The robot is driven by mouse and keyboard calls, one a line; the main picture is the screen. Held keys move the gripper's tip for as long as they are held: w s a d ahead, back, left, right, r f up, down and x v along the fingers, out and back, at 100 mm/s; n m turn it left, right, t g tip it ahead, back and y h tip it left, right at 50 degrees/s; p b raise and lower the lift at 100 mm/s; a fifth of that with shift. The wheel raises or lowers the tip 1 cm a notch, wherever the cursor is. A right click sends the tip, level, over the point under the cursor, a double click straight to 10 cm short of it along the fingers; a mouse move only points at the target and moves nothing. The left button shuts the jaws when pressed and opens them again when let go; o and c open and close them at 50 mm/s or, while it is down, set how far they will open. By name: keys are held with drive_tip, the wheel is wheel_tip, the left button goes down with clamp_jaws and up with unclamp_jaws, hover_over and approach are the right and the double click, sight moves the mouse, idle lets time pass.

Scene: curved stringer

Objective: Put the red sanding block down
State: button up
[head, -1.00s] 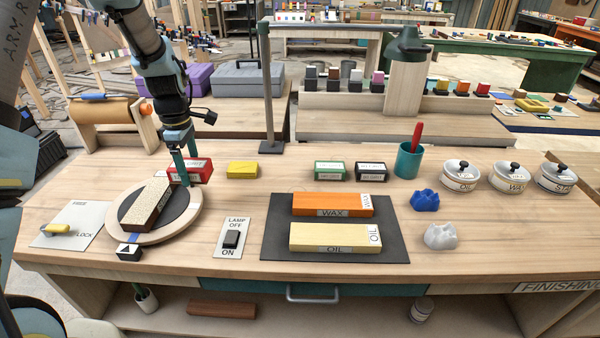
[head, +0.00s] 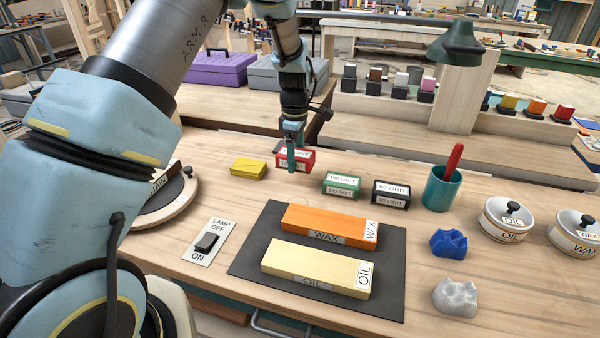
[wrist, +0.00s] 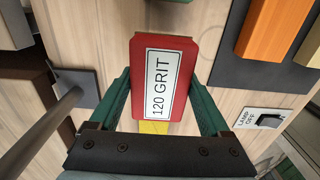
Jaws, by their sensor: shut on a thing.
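The red sanding block (head: 307,160) is between the fingers of my gripper (head: 291,160), above or at the back of the bench, left of the green block. In the wrist view the red block (wrist: 162,80) shows its white "120 GRIT" label, with a green finger of my gripper (wrist: 160,98) on each side. My gripper is shut on it. I cannot tell whether its underside touches the bench. Part of its left side is hidden by a finger.
A green block (head: 342,185) and a black block (head: 390,194) stand to the right. A yellow block (head: 248,168) lies to the left. A dark mat (head: 245,262) with orange and pale boards is in front. A lamp switch plate (head: 208,241) lies at left front.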

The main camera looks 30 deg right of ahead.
sight(296, 181)
drive_tip(key=shift+f+p, duration=0.75)
drive_tip(key=shift+f, duration=2.1)
drive_tip(key=shift+f, duration=0.15)
drive_tip(key=o, duration=1.4)
wheel_tip(296, 181, up, 12)
drive_tip(key=b, duration=0.4)
drive_tip(key=shift+r, duration=0.2)
